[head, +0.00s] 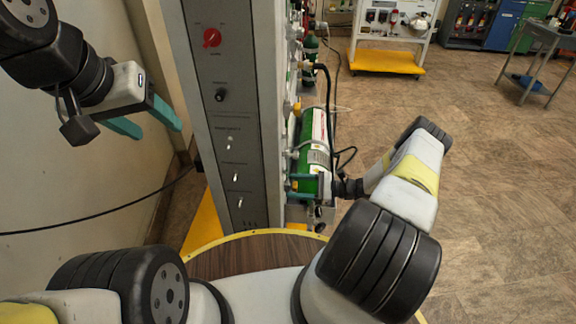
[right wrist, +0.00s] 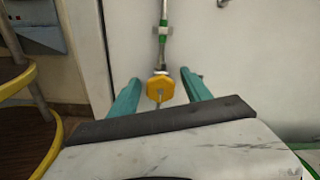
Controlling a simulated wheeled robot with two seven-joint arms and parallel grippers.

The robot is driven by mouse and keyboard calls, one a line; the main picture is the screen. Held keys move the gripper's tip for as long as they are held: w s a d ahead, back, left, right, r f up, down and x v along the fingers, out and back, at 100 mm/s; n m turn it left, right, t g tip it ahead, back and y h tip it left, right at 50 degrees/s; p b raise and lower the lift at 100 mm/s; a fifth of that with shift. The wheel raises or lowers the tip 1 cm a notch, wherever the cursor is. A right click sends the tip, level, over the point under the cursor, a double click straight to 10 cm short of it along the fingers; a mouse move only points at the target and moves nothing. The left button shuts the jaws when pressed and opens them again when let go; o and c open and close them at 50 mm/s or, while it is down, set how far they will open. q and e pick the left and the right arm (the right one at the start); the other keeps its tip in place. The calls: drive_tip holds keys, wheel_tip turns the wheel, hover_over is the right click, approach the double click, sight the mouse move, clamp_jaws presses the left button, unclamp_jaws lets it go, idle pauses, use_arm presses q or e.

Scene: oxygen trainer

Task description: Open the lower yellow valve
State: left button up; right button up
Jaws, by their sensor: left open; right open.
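A yellow valve knob (right wrist: 160,88) shows in the right wrist view, on a pipe with a green band against a pale panel. My right gripper (right wrist: 160,79) is open, with one teal finger on each side of the knob; I cannot tell whether they touch it. In the head view the right gripper (head: 297,186) reaches the side of the grey cabinet, and the knob between its fingers is not clearly visible there. Another yellow knob (head: 297,107) shows higher on that side. My left gripper (head: 153,127) is open and empty, left of the cabinet.
The grey cabinet (head: 222,130) has a red dial (head: 211,38) and several switches on its front. A green cylinder (head: 314,150) stands close beside the right gripper. A black hose hangs near it.

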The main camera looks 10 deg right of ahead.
drive_tip(key=v, duration=0.7)
drive_tip(key=shift+d, duration=0.4)
drive_tip(key=shift+s, duration=0.15)
